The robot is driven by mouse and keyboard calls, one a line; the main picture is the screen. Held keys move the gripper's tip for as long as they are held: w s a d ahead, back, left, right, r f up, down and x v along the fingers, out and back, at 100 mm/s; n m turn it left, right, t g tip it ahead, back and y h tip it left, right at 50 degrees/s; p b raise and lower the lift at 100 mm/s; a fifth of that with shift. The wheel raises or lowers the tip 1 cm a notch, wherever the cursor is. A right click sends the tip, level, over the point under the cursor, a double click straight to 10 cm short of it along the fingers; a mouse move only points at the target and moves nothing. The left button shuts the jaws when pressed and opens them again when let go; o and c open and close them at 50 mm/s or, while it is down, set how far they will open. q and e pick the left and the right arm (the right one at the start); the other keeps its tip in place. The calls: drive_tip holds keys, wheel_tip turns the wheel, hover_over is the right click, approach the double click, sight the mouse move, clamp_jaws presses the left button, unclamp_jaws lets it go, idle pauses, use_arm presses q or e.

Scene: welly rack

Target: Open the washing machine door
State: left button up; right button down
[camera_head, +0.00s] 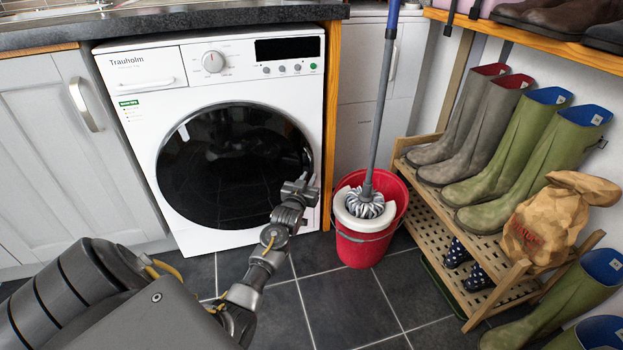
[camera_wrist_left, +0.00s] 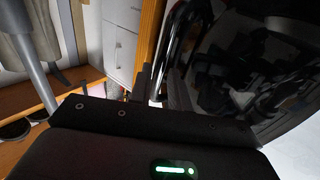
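The white washing machine (camera_head: 225,75) stands under the worktop. Its round door (camera_head: 235,160) has dark glass and looks shut in the head view. In the left wrist view the dark door glass (camera_wrist_left: 245,75) fills the right side, with a glossy curved rim (camera_wrist_left: 178,45) beside it. My left gripper (camera_head: 303,186) is at the right edge of the door. In the left wrist view its fingertips (camera_wrist_left: 158,88) are at the lower end of the rim, one on each side of it. I cannot tell whether they grip it. My right gripper is not in view.
A red bucket (camera_head: 362,247) with a mop (camera_head: 378,110) stands close to the right of the machine. A wooden rack (camera_head: 420,200) with several wellies and a paper bag (camera_head: 548,225) is farther right. A grey cupboard (camera_head: 65,150) is left. Tiled floor (camera_head: 330,305) lies in front.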

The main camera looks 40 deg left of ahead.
sight(311, 174)
use_arm(q)
drive_tip(key=shift+b+x, duration=0.55)
drive_tip(key=shift+x, duration=1.25)
clamp_jaws()
